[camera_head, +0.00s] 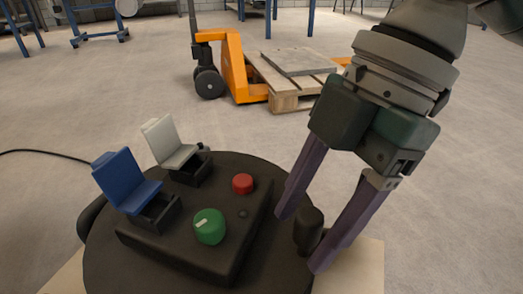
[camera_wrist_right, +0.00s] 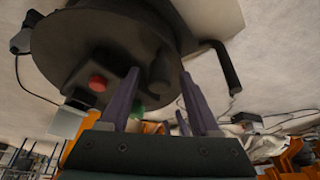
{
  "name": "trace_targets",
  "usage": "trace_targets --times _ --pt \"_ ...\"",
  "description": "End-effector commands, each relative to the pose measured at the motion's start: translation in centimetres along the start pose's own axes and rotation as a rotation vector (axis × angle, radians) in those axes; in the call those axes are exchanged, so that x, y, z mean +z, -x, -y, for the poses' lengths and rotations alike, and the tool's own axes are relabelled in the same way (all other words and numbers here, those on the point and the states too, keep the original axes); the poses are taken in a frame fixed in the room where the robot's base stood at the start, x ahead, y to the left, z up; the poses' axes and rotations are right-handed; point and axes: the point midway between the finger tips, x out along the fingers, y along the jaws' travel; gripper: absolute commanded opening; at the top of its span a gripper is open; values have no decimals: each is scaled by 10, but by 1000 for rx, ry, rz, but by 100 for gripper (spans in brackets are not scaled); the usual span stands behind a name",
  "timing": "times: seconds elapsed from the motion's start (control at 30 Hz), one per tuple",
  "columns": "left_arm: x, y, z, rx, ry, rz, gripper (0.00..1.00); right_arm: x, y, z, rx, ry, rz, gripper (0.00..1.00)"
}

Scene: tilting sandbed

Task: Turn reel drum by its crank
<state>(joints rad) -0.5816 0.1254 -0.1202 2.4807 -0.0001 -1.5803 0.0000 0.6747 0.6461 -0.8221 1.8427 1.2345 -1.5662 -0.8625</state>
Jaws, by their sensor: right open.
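The reel drum (camera_head: 270,270) is a dark round disc at the bottom of the head view; it also shows at upper left in the right wrist view (camera_wrist_right: 60,52). Its crank knob (camera_head: 309,228) is a short upright black cylinder near the right rim. My right gripper (camera_head: 300,241) points down with its purple fingers apart, one on each side of the knob in the head view. I cannot tell whether either finger touches it. In the right wrist view the open fingers (camera_wrist_right: 160,73) reach toward the drum. My left gripper is not in view.
On the drum, a black control box carries a blue flip cover (camera_head: 127,181), a white one (camera_head: 170,142), a red button (camera_head: 243,183) and a green knob (camera_head: 209,226). An orange pallet jack (camera_head: 235,65) and wooden pallet (camera_head: 290,90) stand behind. Bare floor lies between.

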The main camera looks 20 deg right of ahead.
Motion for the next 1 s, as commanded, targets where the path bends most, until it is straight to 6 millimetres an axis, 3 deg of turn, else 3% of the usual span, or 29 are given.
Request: trace_targets --times 0.13,0.7,1.0 --pt "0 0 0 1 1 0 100 0 0 0 0 0 0 62" --pt "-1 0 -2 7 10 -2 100 0 1 0 -1 -1 1 0" --pt "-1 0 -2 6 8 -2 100 0 1 0 0 -1 1 0"
